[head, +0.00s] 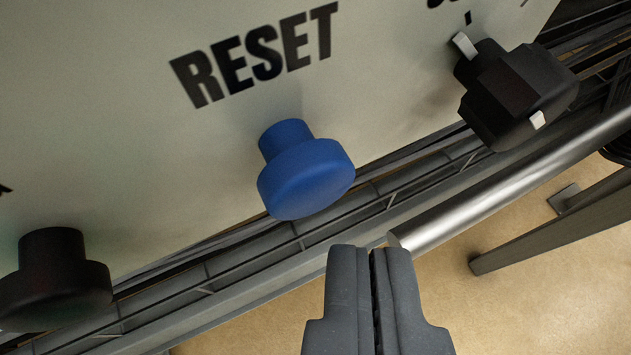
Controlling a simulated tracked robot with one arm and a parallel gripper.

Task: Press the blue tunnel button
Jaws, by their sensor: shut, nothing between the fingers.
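A blue mushroom-shaped button (307,177) sticks out from a pale panel (110,110), below the black word RESET. My gripper (371,250) is at the bottom middle of the head view, with its grey fingers together and nothing between them. In the picture the fingertips are below and slightly right of the blue button. A strip of grey frame shows between them, and they appear apart from the button. I cannot tell the exact depth gap.
A black button (52,278) is at the lower left, and a black knob with white marks (515,95) is at the upper right. A grey ribbed rail (250,270) runs diagonally below the panel. A metal bar (520,185) and dark leg (560,220) stand at right over tan floor.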

